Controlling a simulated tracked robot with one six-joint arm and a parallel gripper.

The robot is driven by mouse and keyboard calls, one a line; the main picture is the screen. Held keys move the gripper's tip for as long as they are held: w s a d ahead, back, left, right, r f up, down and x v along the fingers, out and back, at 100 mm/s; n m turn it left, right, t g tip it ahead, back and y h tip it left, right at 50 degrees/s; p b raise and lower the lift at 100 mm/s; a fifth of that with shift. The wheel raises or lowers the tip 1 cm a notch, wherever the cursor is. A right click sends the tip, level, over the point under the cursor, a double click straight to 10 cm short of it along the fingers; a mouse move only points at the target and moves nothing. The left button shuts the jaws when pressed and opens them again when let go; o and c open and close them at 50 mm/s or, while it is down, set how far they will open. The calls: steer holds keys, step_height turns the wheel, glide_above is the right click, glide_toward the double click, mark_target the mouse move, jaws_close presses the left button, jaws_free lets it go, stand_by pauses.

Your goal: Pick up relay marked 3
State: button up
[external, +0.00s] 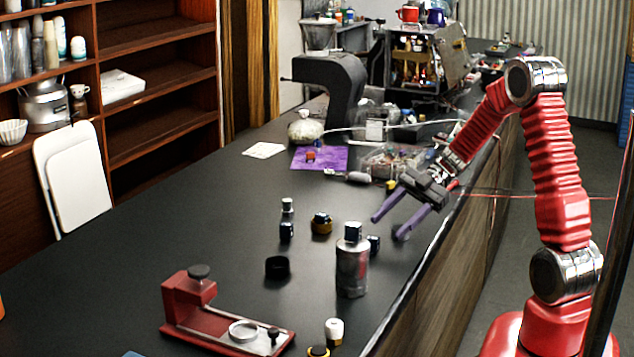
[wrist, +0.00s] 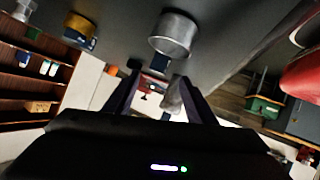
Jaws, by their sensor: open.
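My gripper (external: 389,228) is open and empty above the black bench, its two purple fingers pointing down and left. In the wrist view my gripper (wrist: 158,77) has its fingers spread, with a small dark blue part (wrist: 160,62) seen beyond the tips. In the external view a small dark blue part (external: 374,243) lies just below the fingers, partly behind the metal canister (external: 352,268). A small orange-and-blue piece (external: 310,155) stands on the purple mat (external: 335,156). I cannot read a 3 on anything, so I cannot tell which thing is the relay.
Near the canister are dark capped parts (external: 287,230), a brass-ringed part (external: 321,224) and a black ring (external: 277,267). A red press (external: 190,300) stands in front. Clutter and a dark grey brewer-like frame (external: 335,85) fill the back. The bench's left side is clear.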

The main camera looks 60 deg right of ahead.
mark_target(372, 245)
steer(key=shift+x, duration=2.6)
steer(key=shift+w+d, duration=0.1)
steer(key=shift+c, duration=0.4)
jaws_close()
